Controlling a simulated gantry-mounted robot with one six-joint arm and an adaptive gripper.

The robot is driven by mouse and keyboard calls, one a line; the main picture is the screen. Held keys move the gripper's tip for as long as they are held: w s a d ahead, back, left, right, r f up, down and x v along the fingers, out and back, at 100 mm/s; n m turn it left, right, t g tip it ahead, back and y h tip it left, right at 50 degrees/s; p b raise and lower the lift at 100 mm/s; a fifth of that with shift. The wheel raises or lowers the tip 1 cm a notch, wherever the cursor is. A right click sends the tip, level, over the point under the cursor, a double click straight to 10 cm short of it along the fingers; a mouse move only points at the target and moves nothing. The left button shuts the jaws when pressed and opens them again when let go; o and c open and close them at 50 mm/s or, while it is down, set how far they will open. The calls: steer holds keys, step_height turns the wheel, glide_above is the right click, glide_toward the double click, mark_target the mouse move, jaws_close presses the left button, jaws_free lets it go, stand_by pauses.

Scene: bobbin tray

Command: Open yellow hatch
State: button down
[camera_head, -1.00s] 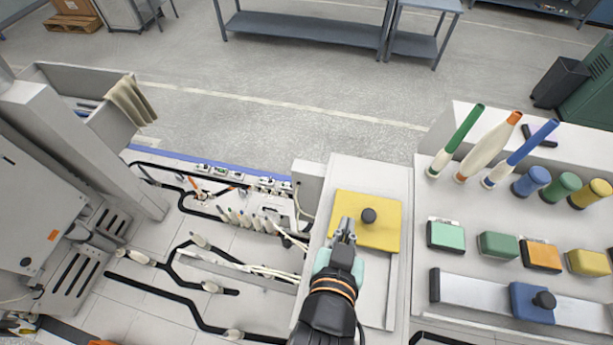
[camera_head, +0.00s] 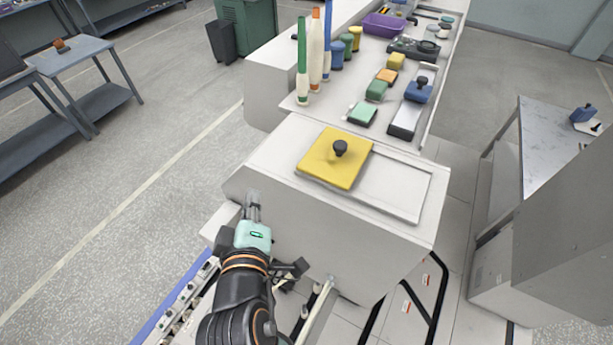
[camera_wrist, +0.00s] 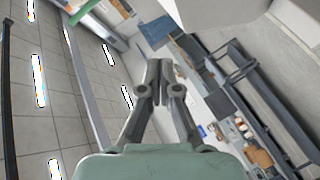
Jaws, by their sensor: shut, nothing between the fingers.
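The yellow hatch (camera_head: 325,160) is a flat square plate with a round black knob (camera_head: 340,148) on top. It lies at the left part of a pale recessed panel on top of a white box (camera_head: 330,215), and bare panel shows to its right. My gripper (camera_head: 253,198) is left of and nearer than the hatch, beside the box's left end, apart from the knob. Its fingers are shut and empty. In the wrist view my gripper (camera_wrist: 158,65) shows its fingers together, pointing out at the room; the hatch is not in that view.
Behind the box stand green, white-orange and blue-white bobbins (camera_head: 303,60), coloured blocks (camera_head: 376,90) and a rail with a blue knobbed block (camera_head: 418,90). A purple bin (camera_head: 384,24) is farther back. A metal table (camera_head: 535,140) stands right. Open floor (camera_head: 170,130) lies left.

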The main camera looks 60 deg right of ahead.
mark_target(324, 162)
steer(key=s+d+g+h, duration=0.1)
steer(key=d, duration=0.4)
steer(key=d+g+h+b, duration=0.1)
steer(key=d+g, duration=0.1)
steer(key=d, duration=0.3)
steer(key=s+d+g+h+b, duration=0.1)
steer(key=d+g+h, duration=0.1)
steer(key=d, duration=0.3)
steer(key=shift+s+d, duration=0.3)
steer(key=shift+s, duration=0.05)
steer(key=s+d, duration=0.2)
steer(key=shift+s+f, duration=0.3)
steer(key=shift+f, duration=0.1)
steer(key=shift+s+d+p, duration=0.25)
steer(key=shift+s+p, duration=0.05)
steer(key=shift+s, duration=0.05)
